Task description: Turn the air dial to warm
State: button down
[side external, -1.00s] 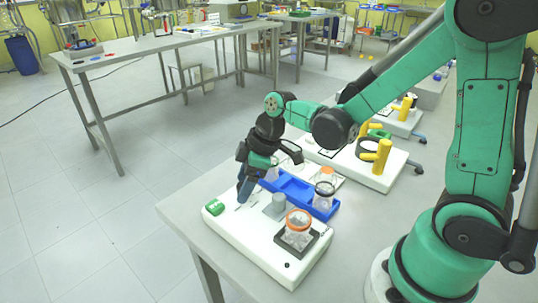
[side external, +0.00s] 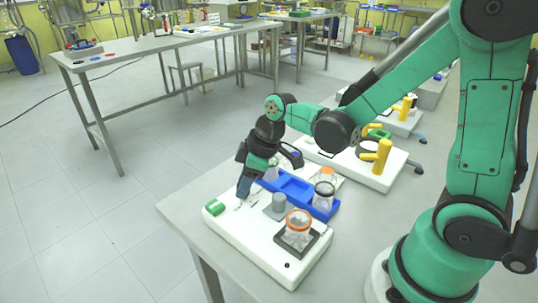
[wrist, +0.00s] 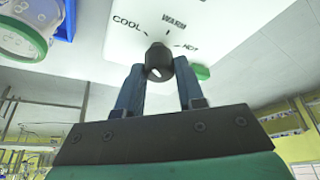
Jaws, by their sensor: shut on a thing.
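The air dial (wrist: 157,58) is a black knob on a white panel (wrist: 200,22), marked COOL, WARM and HOT in the wrist view. A small white mark shows on the knob's face; which label it points to is hard to tell. My gripper (wrist: 160,70) has its two blue fingers on either side of the knob and is shut on it. In the side view my gripper (side external: 242,192) reaches down to the far left part of the white base (side external: 250,236), and the knob is hidden there.
A green block (side external: 214,207) sits just left of my gripper. A grey cylinder (side external: 279,202), a glass vessel with an orange rim (side external: 298,229) and a blue tray (side external: 292,186) stand close by on the right. Open floor lies left of the table.

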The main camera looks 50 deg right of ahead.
aim_at(251, 205)
jog(key=m+h, duration=0.1)
jog(key=m, duration=0.1)
jog(key=m+t, duration=0.1)
jog(key=m, duration=0.2)
jog(key=shift+a+h, duration=0.15)
jog(key=shift+h, duration=0.25)
jog(key=m+h, duration=0.2)
jog(key=m, duration=0.3)
jog(key=shift+m, duration=0.3)
jog(key=c, duration=0.5)
grip_release()
jog(key=shift+c, duration=0.2)
jog(key=shift+s, duration=0.1)
jog(key=shift+v, duration=2.8)
